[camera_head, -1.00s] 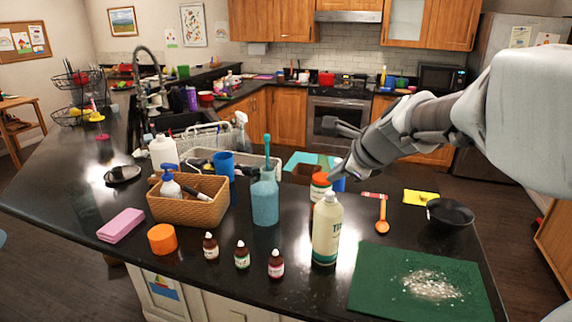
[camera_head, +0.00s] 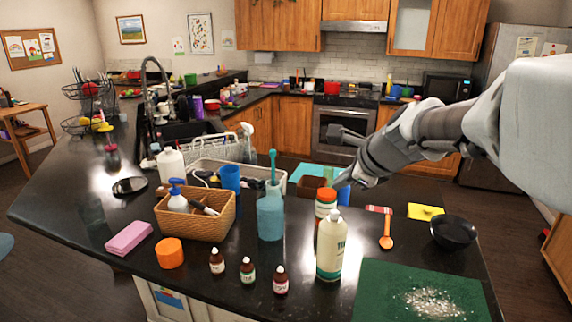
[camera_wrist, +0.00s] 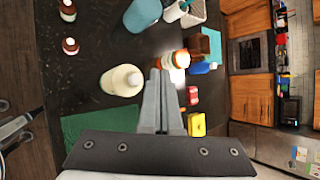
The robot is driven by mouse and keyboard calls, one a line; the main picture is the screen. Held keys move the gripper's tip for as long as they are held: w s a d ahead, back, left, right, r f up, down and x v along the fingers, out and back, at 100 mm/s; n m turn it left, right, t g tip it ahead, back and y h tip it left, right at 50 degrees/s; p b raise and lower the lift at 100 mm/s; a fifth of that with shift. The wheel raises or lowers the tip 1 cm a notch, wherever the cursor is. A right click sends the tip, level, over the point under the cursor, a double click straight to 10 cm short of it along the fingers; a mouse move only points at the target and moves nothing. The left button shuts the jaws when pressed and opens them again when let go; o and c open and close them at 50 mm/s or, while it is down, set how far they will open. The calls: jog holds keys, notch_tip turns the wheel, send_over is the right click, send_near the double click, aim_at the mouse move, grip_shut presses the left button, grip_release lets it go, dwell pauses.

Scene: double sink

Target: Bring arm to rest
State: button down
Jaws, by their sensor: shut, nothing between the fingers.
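My gripper (camera_head: 343,181) is raised above the dark counter (camera_head: 95,208), on the end of my arm reaching in from the right. In the wrist view its two fingers (camera_wrist: 161,74) lie together, with nothing between them. In the head view the fingertips overlap the area just behind the orange-capped jar (camera_head: 326,196). A cream bottle (camera_head: 331,248) stands nearest in front of it; that bottle also shows left of the fingers in the wrist view (camera_wrist: 122,80). I cannot tell the exact gap between the fingers and the jar.
A green mat (camera_head: 385,280) with white crumbs, a black bowl (camera_head: 453,232), an orange spoon (camera_head: 386,235) and a yellow sponge (camera_head: 425,211) lie at right. A teal bottle (camera_head: 270,215), wicker basket (camera_head: 215,228) and several small brown bottles stand left.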

jog(key=s+f+n+g+h, duration=0.1)
jog(key=s+f+n, duration=0.2)
jog(key=s+n, duration=0.8)
jog(key=s+f+n+g+h, duration=0.2)
jog(key=s+f+n, duration=0.1)
jog(key=s+n, duration=0.8)
jog(key=s, duration=0.3)
jog(key=shift+s+a+n+b, duration=0.25)
jog(key=shift+s+n+b, duration=0.05)
jog(key=shift+s+b, duration=0.1)
